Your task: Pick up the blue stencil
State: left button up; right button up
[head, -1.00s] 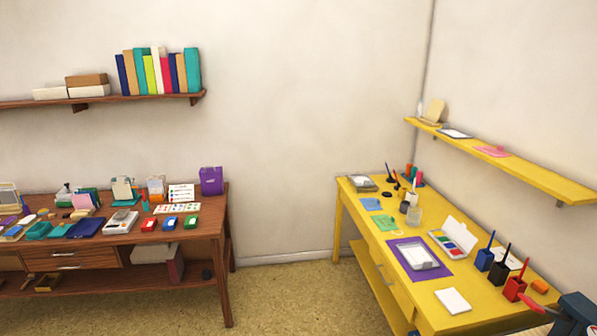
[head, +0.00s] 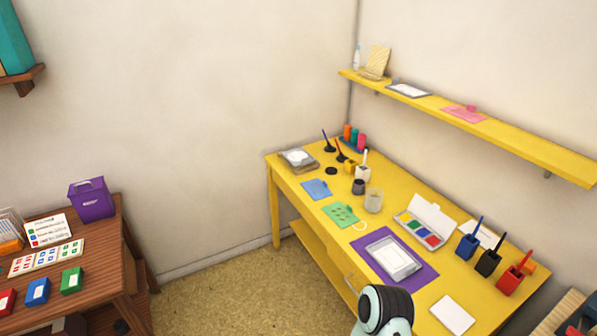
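The blue stencil (head: 316,189) is a small flat sheet lying on the far left part of the yellow table (head: 292,185) in the head view. It lies near the table's left edge, in front of a grey tray-like item (head: 297,159). A green stencil (head: 341,215) with darker marks lies just nearer than it, apart from it. A rounded black and pale mint part of my arm shows at the bottom of the view. No gripper fingers are in view.
A purple mat (head: 425,275) with a white tray (head: 393,259) lies nearer on the table. A glass jar (head: 374,200), paint palette (head: 420,229) and brush holders (head: 488,262) stand right of the stencils. Floor (head: 225,290) is clear left of the table.

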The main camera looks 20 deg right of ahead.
aim_at(317, 189)
jog(key=i+z, duration=0.15)
jog(key=i, duration=0.35)
jog(key=i+j+z, duration=0.1)
jog(key=i, duration=0.4)
jog(key=i+j+z, duration=0.15)
jog(key=i, duration=0.35)
